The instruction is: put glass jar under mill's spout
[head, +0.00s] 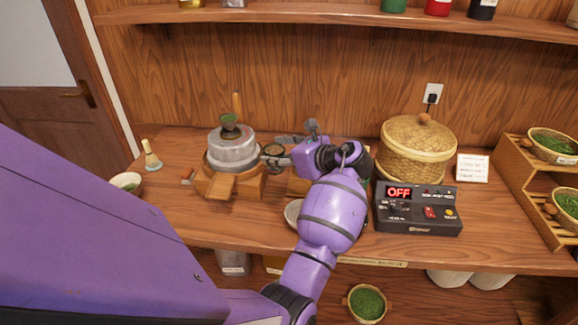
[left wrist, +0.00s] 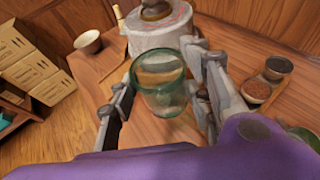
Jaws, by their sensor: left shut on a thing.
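The glass jar (left wrist: 160,92) is clear and greenish. It stands upright between the two fingers of my left gripper (left wrist: 163,76), which is shut on it. In the head view my left gripper (head: 277,158) is just right of the mill, and the jar's round rim (head: 273,150) shows there, partly covered by the gripper. The mill (head: 232,148) has a grey stone body on a wooden base with a wooden spout (head: 216,187) at the front. The mill's stone (left wrist: 160,38) is behind the jar in the left wrist view. My right gripper is not in view.
A control box (head: 417,208) reading OFF and a lidded woven basket (head: 417,150) stand right of my arm. A white bowl (head: 127,182) and a whisk-like brush (head: 151,155) are left of the mill. A shelf (head: 340,20) runs above the counter.

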